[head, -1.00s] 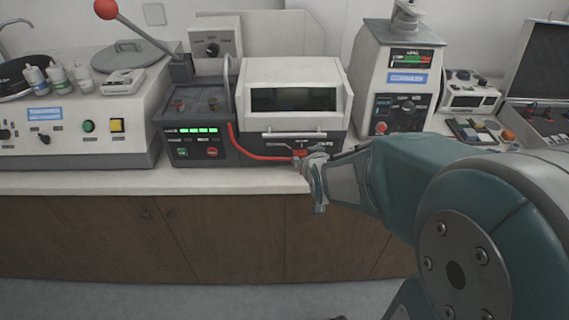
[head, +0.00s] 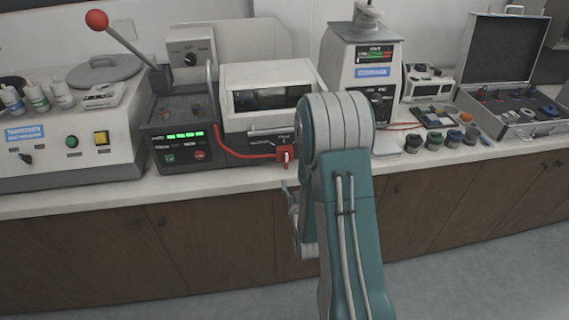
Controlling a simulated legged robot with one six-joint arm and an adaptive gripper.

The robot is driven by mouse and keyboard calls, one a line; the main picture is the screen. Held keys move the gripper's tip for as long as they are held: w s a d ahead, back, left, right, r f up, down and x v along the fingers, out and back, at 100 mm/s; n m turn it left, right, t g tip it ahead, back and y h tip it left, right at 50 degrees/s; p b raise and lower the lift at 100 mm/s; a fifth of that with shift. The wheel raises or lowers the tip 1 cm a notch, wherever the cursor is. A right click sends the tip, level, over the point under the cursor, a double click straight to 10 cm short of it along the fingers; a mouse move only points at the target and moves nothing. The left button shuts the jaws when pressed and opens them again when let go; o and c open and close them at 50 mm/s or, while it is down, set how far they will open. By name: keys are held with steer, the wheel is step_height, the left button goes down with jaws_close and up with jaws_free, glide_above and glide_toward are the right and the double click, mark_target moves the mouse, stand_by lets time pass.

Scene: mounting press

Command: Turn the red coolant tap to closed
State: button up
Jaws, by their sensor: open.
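The red coolant tap (head: 284,158) sits low on the front of the white and dark machine (head: 266,92), near the counter's front edge. A red hose (head: 240,155) runs to it from the left. A small lighter part shows on the tap, seemingly upright, but it is too small to read its setting. My gripper (head: 290,196) is open and empty, below the tap and apart from it, in front of the counter's edge. My arm covers part of the gripper's right side and the space just right of the tap.
A control box (head: 182,135) with green lights and a red-knobbed lever (head: 97,20) stands left of the machine. At right are a tall white device (head: 352,75), several small dark pots and an open case (head: 508,75). Floor space before the wooden cabinets is clear.

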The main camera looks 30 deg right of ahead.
mark_target(286, 161)
steer(key=x, duration=0.8)
steer(key=shift+w+a, duration=0.25)
steer(key=shift+w, duration=0.1)
steer(key=shift+w+d, duration=0.2)
steer(key=shift+w, duration=0.3)
steer(key=shift+d, duration=0.15)
jaws_close()
